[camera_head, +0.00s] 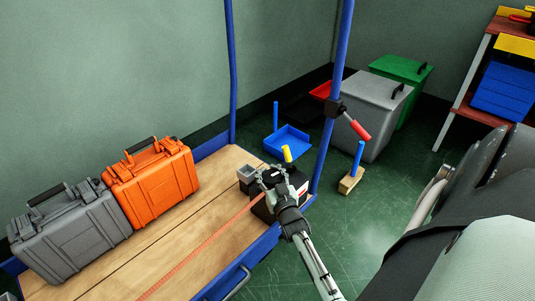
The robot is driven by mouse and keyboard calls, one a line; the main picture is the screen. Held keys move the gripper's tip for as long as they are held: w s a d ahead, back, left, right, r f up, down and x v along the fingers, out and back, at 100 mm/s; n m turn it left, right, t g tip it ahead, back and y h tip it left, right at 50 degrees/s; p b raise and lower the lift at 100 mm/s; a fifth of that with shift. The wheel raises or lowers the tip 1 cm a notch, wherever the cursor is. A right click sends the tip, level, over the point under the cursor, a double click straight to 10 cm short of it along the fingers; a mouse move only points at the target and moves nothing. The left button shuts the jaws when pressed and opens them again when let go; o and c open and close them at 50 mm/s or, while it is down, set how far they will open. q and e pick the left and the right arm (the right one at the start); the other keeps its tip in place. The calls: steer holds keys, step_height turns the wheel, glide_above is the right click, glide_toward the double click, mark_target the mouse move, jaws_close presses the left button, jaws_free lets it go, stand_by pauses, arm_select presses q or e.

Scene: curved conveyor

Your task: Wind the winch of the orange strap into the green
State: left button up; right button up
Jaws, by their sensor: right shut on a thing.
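The orange strap (215,236) runs taut-looking along the wooden deck to a dark winch (298,181) at the deck's right end. A yellow knob (287,154) stands up at the winch. My right gripper (270,178) is at the winch, shut on part of it, seemingly the crank; the gripper hides the exact grip point. My right arm comes in from below and covers part of the winch. No green mark on the winch can be made out at this size. My left gripper is not in view.
An orange case (152,185) and a grey case (68,232) stand on the deck (120,270) at left. Grey and green (402,70) bins stand behind. Floor at right is partly clear.

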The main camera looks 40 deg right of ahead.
steer(key=shift+s+d+f, duration=0.1)
steer(key=o, duration=1.4)
steer(key=v, duration=0.7)
steer(key=shift+s, duration=0.15)
